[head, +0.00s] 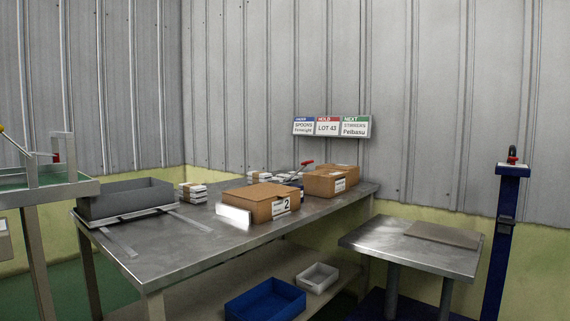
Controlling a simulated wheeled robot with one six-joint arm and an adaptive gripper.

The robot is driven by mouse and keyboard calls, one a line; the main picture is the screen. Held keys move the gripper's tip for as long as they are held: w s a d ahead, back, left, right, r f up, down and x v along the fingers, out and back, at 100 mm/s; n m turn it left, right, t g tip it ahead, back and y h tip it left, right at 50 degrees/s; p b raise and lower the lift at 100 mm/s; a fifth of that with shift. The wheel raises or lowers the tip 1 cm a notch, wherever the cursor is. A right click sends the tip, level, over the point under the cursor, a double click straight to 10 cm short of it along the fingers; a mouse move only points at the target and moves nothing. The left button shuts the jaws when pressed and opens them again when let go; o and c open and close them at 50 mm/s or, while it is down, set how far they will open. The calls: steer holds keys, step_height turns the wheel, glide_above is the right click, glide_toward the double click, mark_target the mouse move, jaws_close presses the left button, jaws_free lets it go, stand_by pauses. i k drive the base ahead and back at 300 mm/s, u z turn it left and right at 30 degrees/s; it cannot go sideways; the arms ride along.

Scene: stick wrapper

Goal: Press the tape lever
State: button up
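Which thing is the tape lever I cannot tell for sure. A red-tipped lever (306,163) sticks up at a slant behind the cardboard boxes on the metal table; its lower part is mostly hidden by the boxes. Another small red handle (57,157) shows on the frame with a green top at the left edge. My gripper is not in view.
The metal table (165,245) bears a grey bin (125,199), a cardboard box labelled 2 (262,202), further boxes (325,183) and white stacks (192,192). A side table (410,248) with a flat board and a blue post (507,230) stand right. Blue bin (265,302) sits below.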

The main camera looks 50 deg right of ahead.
mark_target(305, 163)
steer(key=z, duration=0.4)
steer(key=i, duration=0.75)
steer(key=z, duration=1.1)
steer(key=i, duration=0.35)
steer(key=z, duration=0.4)
steer(key=k, duration=1)
steer(key=z, duration=0.95)
steer(key=i, duration=0.95)
steer(key=u, duration=1.6)
